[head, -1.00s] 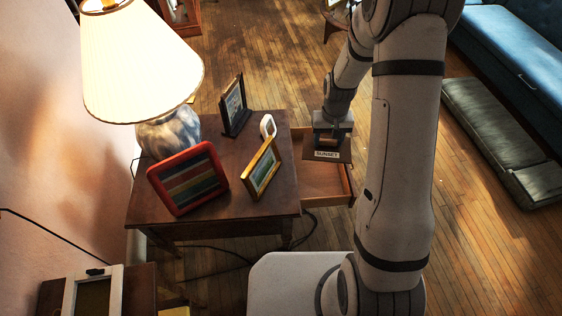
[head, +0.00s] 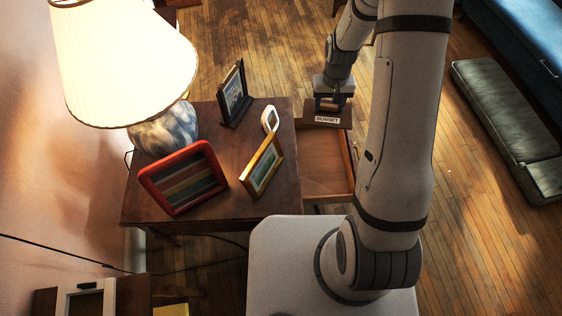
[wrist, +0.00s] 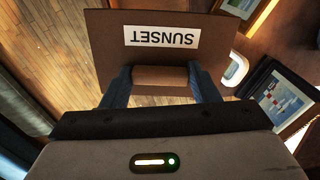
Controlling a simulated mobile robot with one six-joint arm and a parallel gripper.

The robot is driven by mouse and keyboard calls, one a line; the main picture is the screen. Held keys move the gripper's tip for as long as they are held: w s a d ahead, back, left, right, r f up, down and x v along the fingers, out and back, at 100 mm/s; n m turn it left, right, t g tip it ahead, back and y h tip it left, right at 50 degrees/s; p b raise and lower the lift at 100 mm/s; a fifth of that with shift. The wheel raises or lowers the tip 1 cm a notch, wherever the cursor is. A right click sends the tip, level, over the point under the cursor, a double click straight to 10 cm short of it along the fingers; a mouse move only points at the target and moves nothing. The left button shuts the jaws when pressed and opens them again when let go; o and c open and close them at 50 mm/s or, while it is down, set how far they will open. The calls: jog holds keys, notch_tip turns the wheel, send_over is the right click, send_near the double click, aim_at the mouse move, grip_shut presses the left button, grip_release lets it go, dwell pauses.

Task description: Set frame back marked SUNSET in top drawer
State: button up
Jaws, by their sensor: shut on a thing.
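My gripper (head: 330,105) is shut on the brown frame back (head: 308,119), which carries a white SUNSET label. In the wrist view my gripper (wrist: 161,82) has its fingers on either side of a wooden block on the frame back (wrist: 112,62); the label reads upside down there. The top drawer (head: 322,175) is pulled out from the right side of the wooden side table. The frame back is held above the drawer's far part. The drawer's visible floor is bare; its far end is hidden by the frame back and my gripper.
On the side table (head: 215,200) stand a red frame (head: 150,183), a gold frame (head: 250,178), a dark frame (head: 230,95), a small white frame (head: 265,120) and a lit lamp (head: 125,60). A dark padded bench (head: 500,120) lies on the floor at right.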

jog(key=shift+d, duration=0.1)
jog(key=shift+w+f, duration=0.1)
jog(key=shift+f, duration=0.1)
jog(key=n+b, duration=0.2)
jog(key=b, duration=3)
send_over(314, 160)
notch_tip(314, 160, down, 22)
notch_tip(314, 160, down, 18)
jog(key=b, duration=0.5)
jog(key=shift+r, duration=0.1)
jog(key=o, duration=0.6)
jog(key=shift+c, duration=0.2)
jog(key=o, duration=0.4)
jog(key=shift+o, duration=0.2)
